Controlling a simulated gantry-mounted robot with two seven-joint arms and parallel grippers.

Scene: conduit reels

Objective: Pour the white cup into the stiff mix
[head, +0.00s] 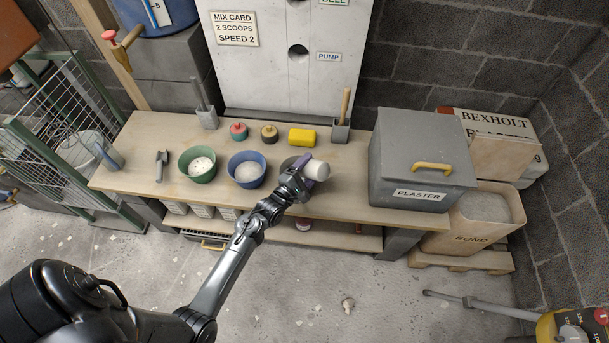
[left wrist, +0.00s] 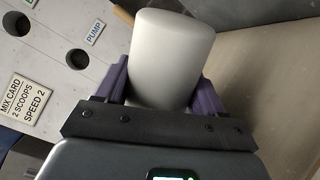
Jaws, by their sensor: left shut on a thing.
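My left gripper (head: 304,171) is shut on the white cup (head: 319,170), above the right part of the workbench. The cup looks tilted over; its opening and contents do not show. In the left wrist view the cup (left wrist: 170,58) sits between the two purple fingers (left wrist: 160,85). A green bowl (head: 184,172) holds white stuff with dark specks. A blue bowl (head: 234,177) holds smoother white stuff. A grey bowl (head: 285,164) is mostly hidden behind my gripper. No label shows which bowl holds the stiff mix. My right gripper is not in view.
A grey plaster bin (head: 410,150) blocks the right end. The front edge is clear.

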